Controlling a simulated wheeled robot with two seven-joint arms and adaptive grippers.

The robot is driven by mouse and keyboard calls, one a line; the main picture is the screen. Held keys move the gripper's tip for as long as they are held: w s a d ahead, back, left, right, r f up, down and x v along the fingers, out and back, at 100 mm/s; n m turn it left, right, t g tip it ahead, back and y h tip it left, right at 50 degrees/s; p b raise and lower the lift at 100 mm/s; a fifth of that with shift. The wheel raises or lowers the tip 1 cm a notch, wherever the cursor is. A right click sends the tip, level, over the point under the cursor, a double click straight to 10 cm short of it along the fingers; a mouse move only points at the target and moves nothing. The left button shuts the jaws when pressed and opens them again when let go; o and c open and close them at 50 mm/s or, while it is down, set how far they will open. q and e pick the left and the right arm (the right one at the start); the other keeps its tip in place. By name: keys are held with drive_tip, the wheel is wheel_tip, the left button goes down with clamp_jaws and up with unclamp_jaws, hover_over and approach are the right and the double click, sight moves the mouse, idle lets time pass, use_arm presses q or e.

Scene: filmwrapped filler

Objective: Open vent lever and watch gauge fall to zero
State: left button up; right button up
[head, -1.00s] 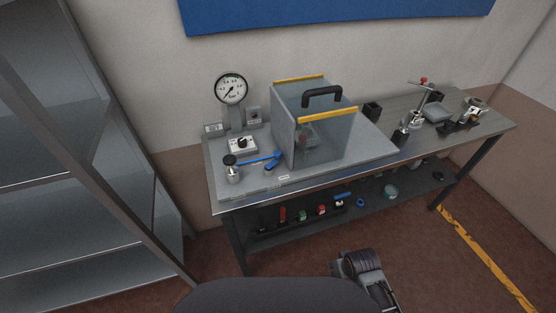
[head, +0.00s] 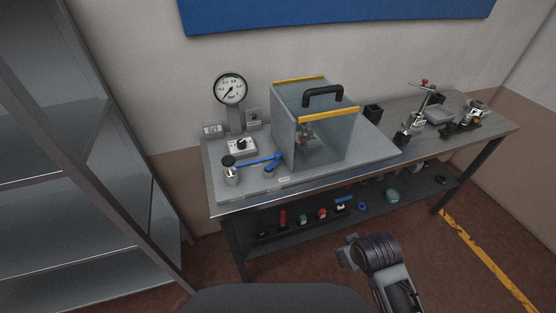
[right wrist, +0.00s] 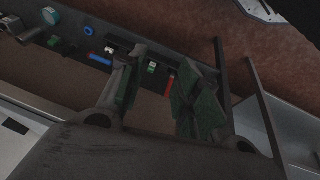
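A round white gauge (head: 231,88) stands on a post at the bench's back left. Its needle lies on a lower-left to upper-right diagonal; the exact reading is too small to tell. Blue lever handles (head: 258,161) lie low at the plate's front left, beside a black-topped metal fitting (head: 230,172); I cannot tell which handle is the vent lever. My right gripper (head: 348,252) is low in front of the bench, well apart from the levers. In the right wrist view its fingers (right wrist: 160,88) are spread with nothing between them. My left gripper is out of view.
A clear box (head: 320,130) with yellow edges and a black handle stands right of the levers. A white dial box (head: 240,147) sits below the gauge. The lower shelf (head: 290,232) holds several small parts. Metal shelving (head: 60,150) stands at left.

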drive_tip(key=w+a+r+n+t+h, duration=0.2)
drive_tip(key=w+a+r+n+t, duration=0.3)
drive_tip(key=w+a+n, duration=0.55)
drive_tip(key=n+t+y, duration=0.3)
drive_tip(key=n+t, duration=0.6)
drive_tip(key=n, duration=1.3)
approach(278, 157)
drive_tip(key=s, duration=0.4)
drive_tip(key=shift+s+d+r, duration=0.2)
drive_tip(key=shift+s+r, duration=0.05)
drive_tip(key=shift+w, duration=0.15)
drive_tip(key=shift+w+a+p, duration=0.15)
drive_tip(key=shift+w+p, duration=0.1)
drive_tip(key=shift+w, duration=3.1)
drive_tip(key=shift+w+a+p, duration=0.15)
drive_tip(key=shift+w+p, duration=0.1)
drive_tip(key=shift+w, duration=3.15)
drive_tip(key=c, duration=0.7)
